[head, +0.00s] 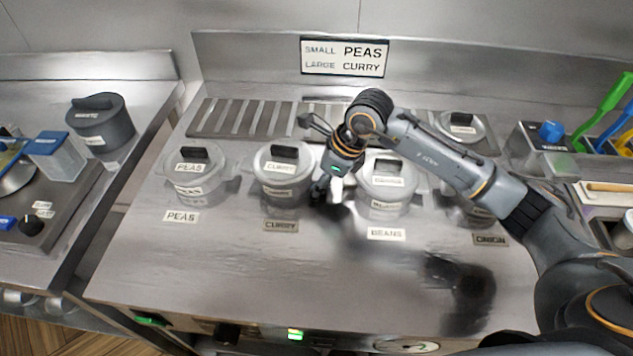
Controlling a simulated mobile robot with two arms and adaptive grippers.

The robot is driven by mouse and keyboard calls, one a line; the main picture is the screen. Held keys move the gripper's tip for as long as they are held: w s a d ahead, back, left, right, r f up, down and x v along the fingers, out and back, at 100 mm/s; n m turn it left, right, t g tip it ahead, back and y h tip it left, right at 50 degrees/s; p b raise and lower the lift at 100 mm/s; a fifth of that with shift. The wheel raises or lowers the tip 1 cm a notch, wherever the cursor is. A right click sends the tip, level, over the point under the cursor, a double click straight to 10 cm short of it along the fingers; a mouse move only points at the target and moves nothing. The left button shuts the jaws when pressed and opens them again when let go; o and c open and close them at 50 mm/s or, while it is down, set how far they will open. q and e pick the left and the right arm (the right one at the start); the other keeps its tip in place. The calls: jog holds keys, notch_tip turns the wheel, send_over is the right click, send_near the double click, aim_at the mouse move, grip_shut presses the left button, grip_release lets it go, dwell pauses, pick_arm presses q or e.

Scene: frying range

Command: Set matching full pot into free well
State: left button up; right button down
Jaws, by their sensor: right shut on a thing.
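A sign (345,58) on the back wall reads SMALL PEAS, LARGE CURRY. Grey lidded pots stand in a row, with labels in front: a PEAS pot (190,178), a CURRY pot (283,178), a pot behind the BEANS label (388,190), and one behind the ONION label (478,211), partly hidden by my right arm. My right gripper (319,191) points down between the CURRY and BEANS pots. It is shut at the right side of the CURRY pot, seemingly on its side handle; the exact contact is hidden. My left gripper is out of view.
A slotted grate (240,118) lies behind the row, with another lidded pot (461,126) at back right. Utensils stand at the right. The counter's front strip is clear.

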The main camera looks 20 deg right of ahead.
jog(key=shift+s+d+f, duration=0.15)
jog(key=shift+f, duration=0.25)
jog(key=shift+s+d+f, duration=0.1)
jog(key=shift+s+f, duration=0.05)
jog(key=shift+f, duration=0.2)
jog(key=c, duration=1)
grip_release()
jog(key=shift+c, duration=0.2)
jog(key=o, duration=0.6)
jog(key=shift+w+f, duration=0.2)
jog(key=shift+w, duration=0.1)
jog(key=shift+c, duration=0.2)
jog(key=shift+r, duration=0.1)
